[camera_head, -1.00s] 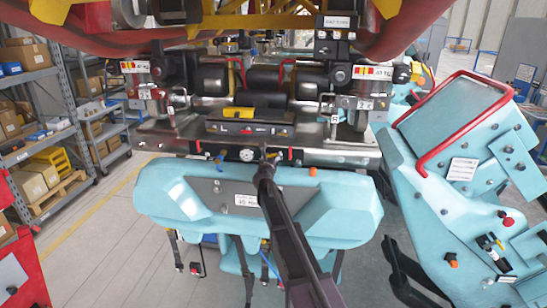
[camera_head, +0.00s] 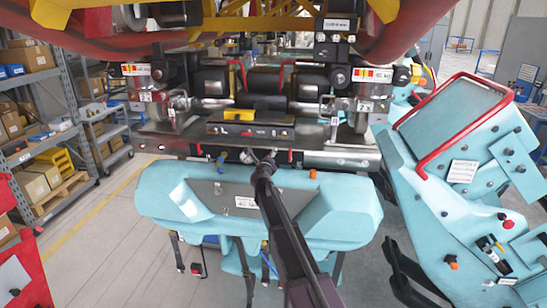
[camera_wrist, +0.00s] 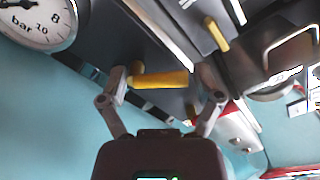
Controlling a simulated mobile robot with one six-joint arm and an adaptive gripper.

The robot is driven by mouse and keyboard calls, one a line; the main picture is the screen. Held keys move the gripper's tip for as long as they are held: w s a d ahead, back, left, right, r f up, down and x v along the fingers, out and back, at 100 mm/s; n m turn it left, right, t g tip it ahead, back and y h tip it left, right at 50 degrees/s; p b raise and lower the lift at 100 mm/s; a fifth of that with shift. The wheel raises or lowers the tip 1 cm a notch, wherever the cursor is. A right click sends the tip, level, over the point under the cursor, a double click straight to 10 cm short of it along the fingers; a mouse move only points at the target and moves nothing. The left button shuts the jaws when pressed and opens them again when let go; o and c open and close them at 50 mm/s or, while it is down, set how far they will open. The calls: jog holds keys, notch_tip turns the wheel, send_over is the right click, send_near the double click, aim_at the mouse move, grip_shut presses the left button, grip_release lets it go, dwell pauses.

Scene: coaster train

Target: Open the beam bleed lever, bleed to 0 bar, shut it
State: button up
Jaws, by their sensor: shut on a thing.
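A yellow lever handle (camera_wrist: 160,80) lies across the middle of the wrist view, between the fingertips of my gripper (camera_wrist: 163,77). My gripper is shut on it, with one finger at each end of the handle. A round white pressure gauge (camera_wrist: 38,20) marked "bar" is cut off at the top left; 8 and 10 are legible, but the needle reading is not clear. In the head view my gripper (camera_head: 263,158) is at the beam's front face, just above the light-blue bumper (camera_head: 200,215). The lever is too small to make out there.
Another yellow handle (camera_wrist: 217,34) hangs close by at the upper right of the wrist view. A metal loop (camera_wrist: 290,48) is further right. A light-blue seat unit with a red bar (camera_head: 440,130) stands at the right, and shelving (camera_head: 45,120) at the left.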

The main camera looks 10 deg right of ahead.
jog(key=n, duration=0.3)
jog(key=shift+a+r+n, duration=0.2)
jog(key=shift+a+n, duration=0.1)
jog(key=shift+n, duration=0.1)
jog(key=shift+w+a+n, duration=0.1)
jog(key=shift+a+n, duration=0.1)
jog(key=shift+n, duration=0.8)
jog(key=shift+w+a+n, duration=0.1)
jog(key=shift+a+n, duration=0.05)
jog(key=shift+n, duration=0.85)
jog(key=o, duration=0.9)
jog(key=shift+a, duration=0.1)
jog(key=shift+s, duration=0.15)
jog(key=v, duration=1.1)
jog(key=shift+s+a, duration=0.15)
jog(key=shift+s, duration=0.2)
